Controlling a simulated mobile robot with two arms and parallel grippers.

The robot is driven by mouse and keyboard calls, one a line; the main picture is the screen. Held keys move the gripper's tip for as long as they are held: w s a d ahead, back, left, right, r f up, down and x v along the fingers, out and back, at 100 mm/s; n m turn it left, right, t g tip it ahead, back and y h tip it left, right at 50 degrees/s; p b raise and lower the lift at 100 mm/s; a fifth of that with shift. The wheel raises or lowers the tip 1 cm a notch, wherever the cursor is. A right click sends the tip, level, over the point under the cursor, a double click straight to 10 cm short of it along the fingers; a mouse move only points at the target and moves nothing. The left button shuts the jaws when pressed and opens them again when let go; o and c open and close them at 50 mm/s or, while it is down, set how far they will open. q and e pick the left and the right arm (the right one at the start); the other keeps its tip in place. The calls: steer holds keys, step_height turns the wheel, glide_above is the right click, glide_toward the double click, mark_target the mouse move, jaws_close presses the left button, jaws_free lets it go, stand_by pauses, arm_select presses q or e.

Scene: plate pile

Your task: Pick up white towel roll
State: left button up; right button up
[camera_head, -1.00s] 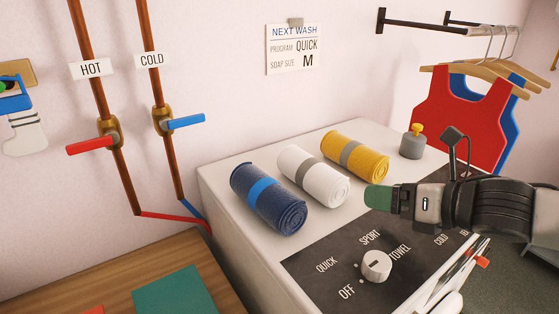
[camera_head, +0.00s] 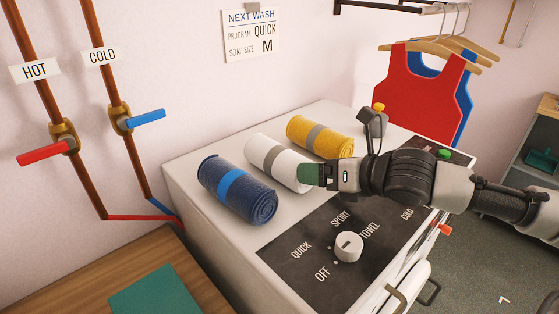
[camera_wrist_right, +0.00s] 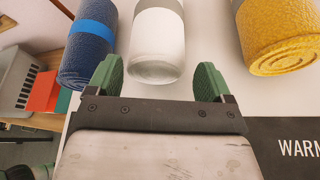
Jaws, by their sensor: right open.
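The white towel roll (camera_head: 272,160) with a grey band lies on top of the white washing machine, between the blue roll and the yellow roll. My right gripper (camera_head: 310,174) is at its near end, in front of part of it in the head view. In the right wrist view the white roll (camera_wrist_right: 157,48) lies ahead, between and just beyond the green fingertips of my right gripper (camera_wrist_right: 156,80). These fingers are apart with nothing between them.
The blue roll (camera_head: 238,190) lies to the left and the yellow roll (camera_head: 321,137) to the right, both close by. A dial panel (camera_head: 300,262) with a white knob (camera_head: 347,247) is in front. A wall with pipes and valve handles (camera_head: 145,119) stands behind.

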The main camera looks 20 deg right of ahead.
mark_target(305, 160)
steer(key=shift+r+p+x, duration=0.1)
steer(key=shift+p+x, duration=0.15)
steer(key=shift+x, duration=1.05)
steer(key=shift+r+p+x, duration=0.15)
steer(key=shift+p+x, duration=0.1)
steer(key=shift+x, duration=1.05)
steer(key=shift+a, duration=0.15)
steer(key=shift+c, duration=0.4)
steer(key=c, duration=0.7)
steer(key=shift+r, duration=0.55)
steer(key=r, duration=0.2)
steer(key=d+r, duration=0.1)
steer(key=shift+s+r, duration=0.3)
steer(key=shift+s, duration=0.05)
steer(key=shift+w+d+r+p+v, duration=0.25)
steer(key=shift+r+p+v, duration=0.1)
steer(key=shift+v, duration=1.65)
steer(key=shift+w+d+r+p+v, duration=0.15)
steer(key=shift+w+r+p+v, duration=0.15)
steer(key=shift+v, duration=1.7)
steer(key=shift+w+d+r+p+v, duration=0.25)
steer(key=shift+r+v, duration=0.1)
steer(key=shift+v, duration=1.65)
